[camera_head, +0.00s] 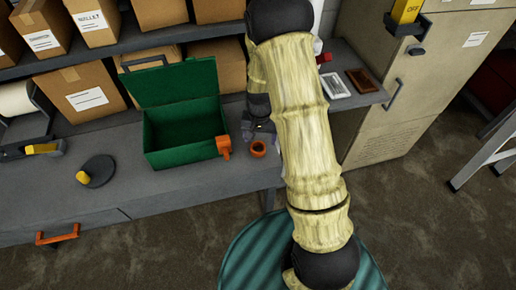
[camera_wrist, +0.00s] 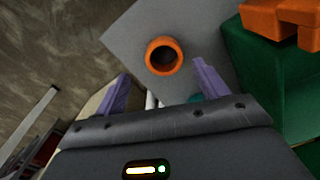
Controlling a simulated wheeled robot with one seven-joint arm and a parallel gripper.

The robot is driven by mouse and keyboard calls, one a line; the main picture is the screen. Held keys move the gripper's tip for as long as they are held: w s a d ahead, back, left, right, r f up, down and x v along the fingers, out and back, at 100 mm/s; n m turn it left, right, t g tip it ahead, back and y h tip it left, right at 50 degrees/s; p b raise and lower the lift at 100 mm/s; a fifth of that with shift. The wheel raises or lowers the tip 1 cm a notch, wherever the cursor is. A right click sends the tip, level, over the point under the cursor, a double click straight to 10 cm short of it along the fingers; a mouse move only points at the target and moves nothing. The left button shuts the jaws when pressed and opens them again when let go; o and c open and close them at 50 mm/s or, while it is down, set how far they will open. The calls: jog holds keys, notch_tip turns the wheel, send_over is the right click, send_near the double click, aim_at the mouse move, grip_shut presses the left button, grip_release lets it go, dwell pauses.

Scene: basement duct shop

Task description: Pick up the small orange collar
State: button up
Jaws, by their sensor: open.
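The small orange collar (camera_head: 258,148) is a short ring with a dark hole, standing on the grey bench top (camera_head: 215,186) near its right end. In the wrist view the collar (camera_wrist: 164,55) lies ahead of my gripper (camera_wrist: 163,78), between the lines of its two purple fingers and apart from both. The fingers are spread wide and hold nothing. In the head view my arm covers part of the scene, and my gripper (camera_head: 258,120) shows only as a dark shape just behind the collar; its fingertips are hard to make out there.
An open green box (camera_head: 185,140) with an orange latch (camera_head: 223,145) stands just left of the collar. A black disc with a yellow knob (camera_head: 96,171) lies farther left. Cardboard boxes (camera_head: 85,92) line the back. A beige cabinet (camera_head: 410,90) stands at right.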

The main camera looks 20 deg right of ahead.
aim_at(258, 151)
jog(key=shift+w+a+f+p, duration=0.15)
jog(key=shift+f+p, duration=0.45)
jog(key=shift+f, duration=0.7)
jog(key=shift+w+a+f+p, duration=0.15)
jog(key=shift+f+p, duration=0.45)
jog(key=shift+f, duration=0.65)
jog(key=shift+s, duration=0.1)
jog(key=c, duration=1.1)
